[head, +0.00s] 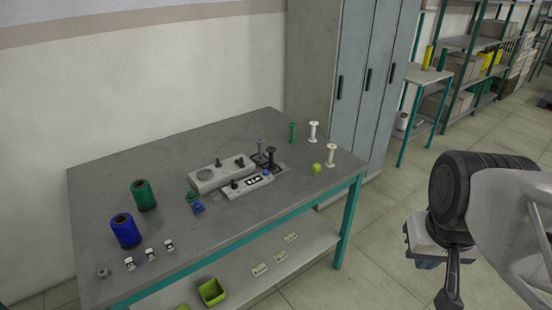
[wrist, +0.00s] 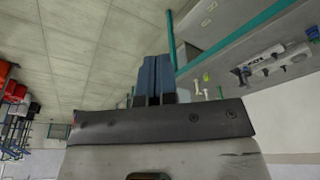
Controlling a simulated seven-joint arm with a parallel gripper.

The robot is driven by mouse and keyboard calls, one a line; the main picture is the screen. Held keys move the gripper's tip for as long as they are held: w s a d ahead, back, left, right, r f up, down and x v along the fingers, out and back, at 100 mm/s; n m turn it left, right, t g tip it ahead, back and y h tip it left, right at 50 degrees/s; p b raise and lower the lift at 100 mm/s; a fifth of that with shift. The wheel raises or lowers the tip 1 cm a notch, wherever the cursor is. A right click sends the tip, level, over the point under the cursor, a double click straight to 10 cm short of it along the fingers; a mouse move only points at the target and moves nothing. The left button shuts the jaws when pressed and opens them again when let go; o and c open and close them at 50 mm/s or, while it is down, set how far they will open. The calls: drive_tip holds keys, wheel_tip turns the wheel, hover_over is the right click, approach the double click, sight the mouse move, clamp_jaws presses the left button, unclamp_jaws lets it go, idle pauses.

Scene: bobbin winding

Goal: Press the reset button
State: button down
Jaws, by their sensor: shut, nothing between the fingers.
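A low control box (head: 248,186) with a dark knob, small displays and a small blue spot at its right end sits on the grey table (head: 130,180). Behind it is a larger light grey winder unit (head: 215,176) with a round disc and dark knobs. I cannot tell which part is the reset button; labels are too small. My gripper (head: 426,264) is off to the right of the table, over the floor, well apart from the box. In the wrist view its blue fingers (wrist: 153,78) are shut together and empty, and the box (wrist: 262,68) shows at the upper right.
Green and blue thread spools (head: 144,195) (head: 125,231) stand at the table's left. White and green bobbins (head: 331,155) (head: 292,132) and a lime object (head: 317,168) stand at the right. A green bin (head: 212,291) sits on the lower shelf.

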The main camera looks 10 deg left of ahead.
idle(0.4)
drive_tip(key=w+a+r+h, duration=0.1)
drive_tip(key=w+a, duration=0.1)
drive_tip(key=w, duration=0.7)
drive_tip(key=w+a+r+h, duration=0.1)
drive_tip(key=w+r, duration=0.1)
drive_tip(key=w, duration=0.8)
drive_tip(key=n+t+h, duration=0.3)
drive_tip(key=t, duration=0.2)
hover_over(264, 172)
wheel_tip(264, 172, down, 20)
drive_tip(key=shift+w+f, duration=0.15)
drive_tip(key=shift+f, duration=0.05)
drive_tip(key=shift+f, duration=4.35)
